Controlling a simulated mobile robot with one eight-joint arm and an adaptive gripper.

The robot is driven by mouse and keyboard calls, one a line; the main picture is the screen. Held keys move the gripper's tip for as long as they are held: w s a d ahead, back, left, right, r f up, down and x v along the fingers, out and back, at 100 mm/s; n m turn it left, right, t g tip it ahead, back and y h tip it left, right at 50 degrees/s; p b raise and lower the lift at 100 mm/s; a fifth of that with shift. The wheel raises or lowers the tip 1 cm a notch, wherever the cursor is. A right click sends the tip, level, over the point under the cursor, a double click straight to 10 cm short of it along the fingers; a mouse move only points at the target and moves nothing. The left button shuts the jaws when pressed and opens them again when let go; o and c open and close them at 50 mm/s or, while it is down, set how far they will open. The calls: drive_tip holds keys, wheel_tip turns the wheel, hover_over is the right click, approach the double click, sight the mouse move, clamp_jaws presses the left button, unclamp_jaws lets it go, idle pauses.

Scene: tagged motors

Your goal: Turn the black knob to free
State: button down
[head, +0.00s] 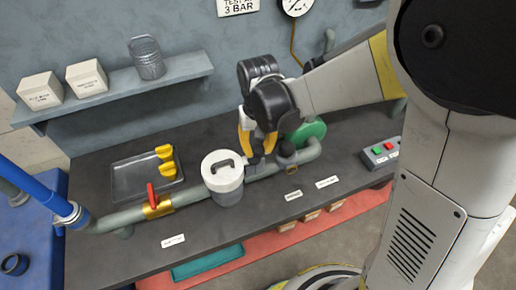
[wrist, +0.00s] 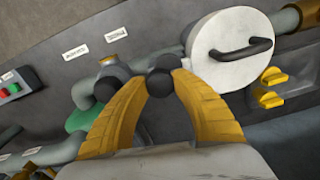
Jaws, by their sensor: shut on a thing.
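A round black knob (wrist: 160,84) shows between the two yellow fingers of my gripper (wrist: 156,77) in the wrist view. My gripper is shut on it, with one finger on each side. In the head view my gripper (head: 256,155) reaches down to the pipe just right of the white-lidded canister, and its fingers and wrist largely hide the knob. Which way the knob is turned cannot be told. Two small white labels (wrist: 75,51) lie on the bench nearby; their text is too small to read.
The white-lidded canister (head: 222,172) stands close left of my gripper. A red-handled valve (head: 152,195) sits on the pipe farther left, before a tray (head: 130,182) with yellow parts. A green round part (head: 310,132) and a button box (head: 380,151) are to the right.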

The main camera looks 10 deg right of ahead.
sight(258, 148)
drive_tip(key=n, duration=0.4)
drive_tip(key=shift+n, duration=0.3)
drive_tip(key=shift+n+b, duration=0.3)
drive_tip(key=shift+n, duration=1.6)
drive_tip(key=c, duration=1)
unclamp_jaws()
drive_tip(key=shift+r, duration=0.1)
wheel_tip(258, 148, up, 12)
